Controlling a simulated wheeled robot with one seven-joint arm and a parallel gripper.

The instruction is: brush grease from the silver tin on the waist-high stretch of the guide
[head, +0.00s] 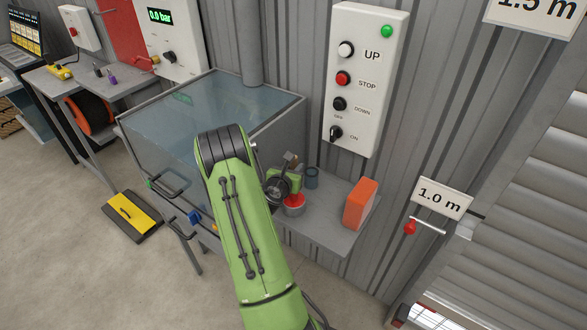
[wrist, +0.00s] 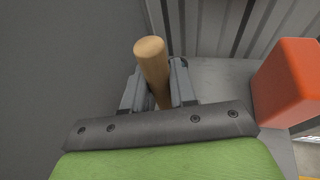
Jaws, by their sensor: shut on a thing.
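My gripper (wrist: 157,92) is shut on an upright wooden handle (wrist: 151,52), seen close in the wrist view. The handle's lower end is hidden, so I cannot see any bristles. In the head view my gripper (head: 290,168) is over the small shelf, partly behind my arm. A tin with red showing at its top (head: 294,208) stands just below it. I cannot tell which is the silver one. The shutter's guide runs at the right, by the 1.0 m sign (head: 441,198).
An orange-red box (head: 360,204) stands on the shelf's right part (head: 325,238); it also shows in the wrist view (wrist: 289,82). A glass-topped cabinet (head: 215,98) is left of the shelf. A red-knobbed lever (head: 410,227) sticks out below the 1.0 m sign. A control box (head: 366,80) hangs above.

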